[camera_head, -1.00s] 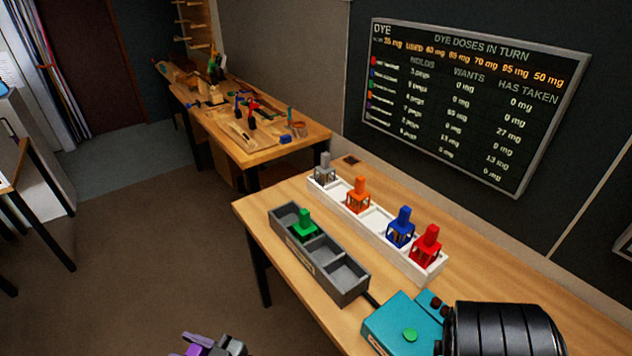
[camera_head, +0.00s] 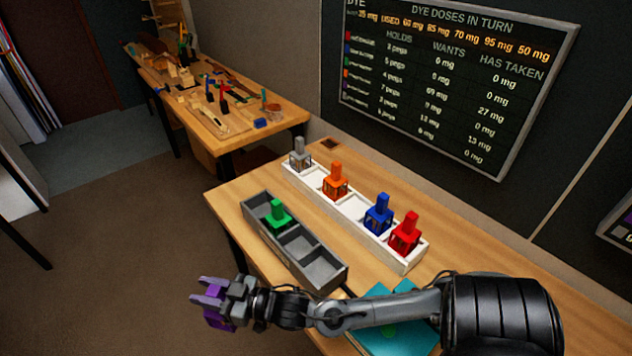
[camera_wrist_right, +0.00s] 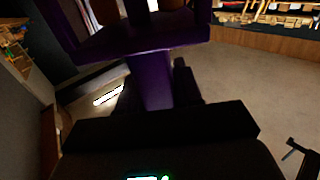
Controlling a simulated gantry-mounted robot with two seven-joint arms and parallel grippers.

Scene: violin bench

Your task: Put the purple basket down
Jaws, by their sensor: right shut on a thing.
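My right gripper (camera_head: 226,297) is shut on the purple basket (camera_head: 217,317) and holds it over the floor, off the front edge of the workbench. In the right wrist view the basket (camera_wrist_right: 150,82) fills the upper middle, dark and close to the camera; its full shape is cut off. My left gripper is out of view.
A teal box (camera_head: 405,338) lies partly under my right arm. A cluttered second bench (camera_head: 205,100) stands behind at the left. A dye-dose board (camera_head: 450,80) hangs on the wall. Bench top right of the white tray is clear.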

